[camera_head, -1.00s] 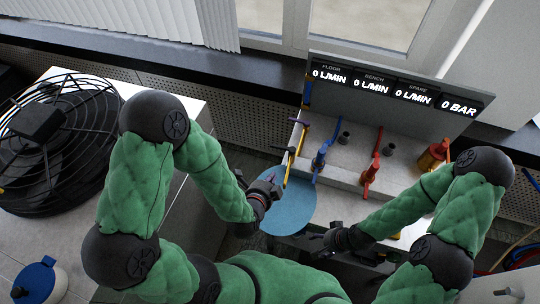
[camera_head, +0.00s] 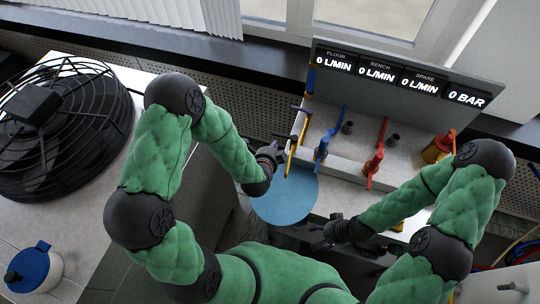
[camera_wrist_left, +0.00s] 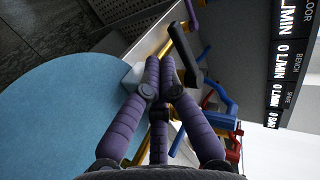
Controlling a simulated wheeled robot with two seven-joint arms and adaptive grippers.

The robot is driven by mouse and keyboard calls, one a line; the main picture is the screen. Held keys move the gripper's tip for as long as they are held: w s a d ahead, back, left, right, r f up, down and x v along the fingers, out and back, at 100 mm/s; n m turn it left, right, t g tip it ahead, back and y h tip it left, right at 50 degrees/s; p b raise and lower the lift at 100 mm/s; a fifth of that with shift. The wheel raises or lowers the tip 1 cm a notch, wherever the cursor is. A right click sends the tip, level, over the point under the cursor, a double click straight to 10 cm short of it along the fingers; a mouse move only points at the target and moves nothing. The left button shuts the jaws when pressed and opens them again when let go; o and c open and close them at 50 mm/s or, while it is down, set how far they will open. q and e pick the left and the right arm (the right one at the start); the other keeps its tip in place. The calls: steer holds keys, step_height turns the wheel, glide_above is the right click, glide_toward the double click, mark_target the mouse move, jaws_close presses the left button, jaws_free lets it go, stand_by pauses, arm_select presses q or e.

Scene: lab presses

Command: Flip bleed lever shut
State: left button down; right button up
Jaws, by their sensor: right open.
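A grey valve panel holds a yellow lever (camera_head: 290,158), a blue valve (camera_head: 321,150), a red valve (camera_head: 373,163) and an orange-red fitting (camera_head: 437,148) at its right end. No label marks which one is the bleed lever. My left gripper (camera_head: 275,150) is just left of the yellow lever. In the left wrist view its purple fingers (camera_wrist_left: 160,62) come together at the tips, with nothing clearly held. A black lever end (camera_wrist_left: 186,52) is just beyond them; contact cannot be told. My right gripper (camera_head: 325,232) is open and empty, low in front of the panel.
A display board (camera_head: 405,80) above the valves reads 0 L/MIN three times and 0 BAR. A round blue surface (camera_head: 285,200) lies below my left gripper. A black fan (camera_head: 60,125) and a blue-lidded pot (camera_head: 35,268) stand on the left bench.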

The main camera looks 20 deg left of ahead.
mark_target(285, 136)
arm_select(q)
steer(key=shift+w, duration=0.8)
steer(key=shift+w+a+r, duration=0.1)
steer(key=shift+w+a, duration=0.1)
steer(key=shift+w, duration=0.45)
steer(key=shift+s+d, duration=0.1)
steer(key=shift+d, duration=0.05)
